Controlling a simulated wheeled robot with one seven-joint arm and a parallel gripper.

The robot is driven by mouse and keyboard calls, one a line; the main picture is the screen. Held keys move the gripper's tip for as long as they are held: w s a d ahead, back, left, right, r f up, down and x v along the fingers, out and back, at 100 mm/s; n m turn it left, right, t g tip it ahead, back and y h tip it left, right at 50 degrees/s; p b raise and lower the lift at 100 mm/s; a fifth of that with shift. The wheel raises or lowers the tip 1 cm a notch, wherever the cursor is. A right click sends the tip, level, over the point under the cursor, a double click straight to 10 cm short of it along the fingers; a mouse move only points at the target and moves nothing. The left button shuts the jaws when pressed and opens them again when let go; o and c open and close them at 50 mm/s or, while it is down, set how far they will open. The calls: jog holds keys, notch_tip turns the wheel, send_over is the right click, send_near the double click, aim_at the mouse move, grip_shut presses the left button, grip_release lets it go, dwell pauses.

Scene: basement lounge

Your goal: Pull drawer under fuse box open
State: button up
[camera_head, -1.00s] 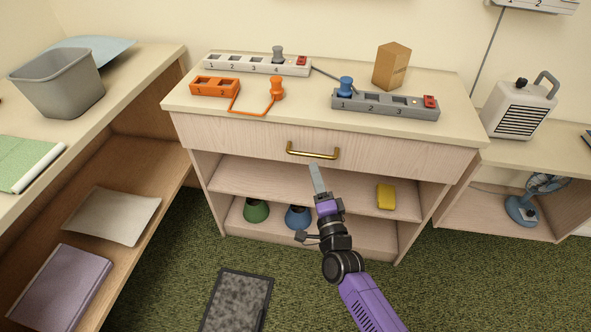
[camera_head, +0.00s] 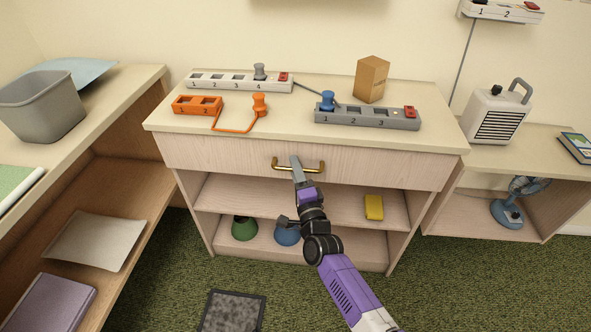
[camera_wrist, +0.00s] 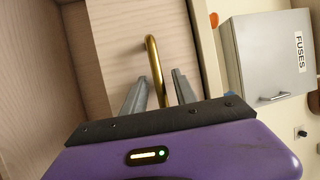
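The drawer (camera_head: 390,167) is a pale wood front below the top of the middle cabinet, and it looks closed. Its brass bar handle (camera_head: 313,170) is at the middle of the front. My gripper (camera_head: 297,164) is at the handle and hides part of it. In the wrist view, the two grey fingers of my gripper (camera_wrist: 158,90) are apart, with the brass handle (camera_wrist: 154,62) running between them. Gaps show beside the handle, so the fingers are not closed on it. The grey fuse box (camera_wrist: 268,55), labelled FUSES, is at the right in the wrist view.
Power strips, including a grey one (camera_head: 367,117) and an orange one (camera_head: 197,105), and a cardboard box (camera_head: 371,79) stand on the cabinet top. A yellow item (camera_head: 374,207) lies on the shelf below. A side shelf unit (camera_head: 120,150) stands at left. Green carpet is in front.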

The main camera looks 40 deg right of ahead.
grip_shut()
dwell(1.4)
